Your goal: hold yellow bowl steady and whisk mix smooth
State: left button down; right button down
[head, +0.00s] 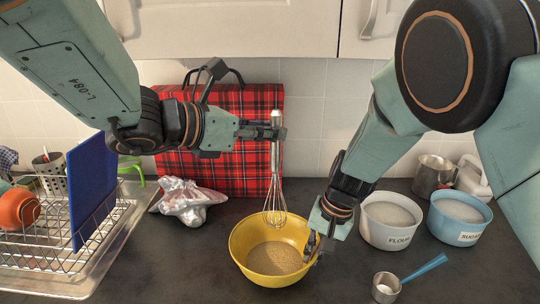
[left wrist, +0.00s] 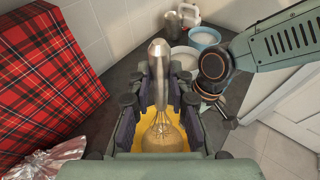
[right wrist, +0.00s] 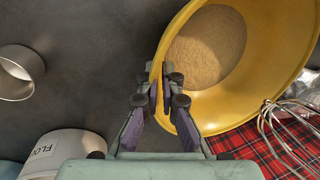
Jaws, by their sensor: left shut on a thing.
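The yellow bowl (head: 242,257) stands on the dark counter with a beige, grainy mix (head: 274,258) in its bottom. My left gripper (head: 277,132) is shut on the steel handle of the whisk (head: 275,190) and holds it upright, wires down. The whisk's wire end shows over the back part of the bowl, above the mix. In the left wrist view the whisk handle (left wrist: 158,75) stands between the fingers. My right gripper (head: 314,250) is at the bowl's right rim. In the right wrist view its fingers (right wrist: 162,93) are closed on the yellow wall, one on each side.
A flour tub (head: 390,222) and a blue sugar tub (head: 459,218) stand right of the bowl. A measuring cup with a blue handle (head: 424,268) lies in front of them. A dish rack (head: 60,245) is at left.

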jog(key=c, duration=2)
grip_release()
jog(key=o, duration=0.6)
jog(key=shift+c, duration=0.2)
jog(key=v, duration=1.2)
jog(key=shift+d+f, duration=0.1)
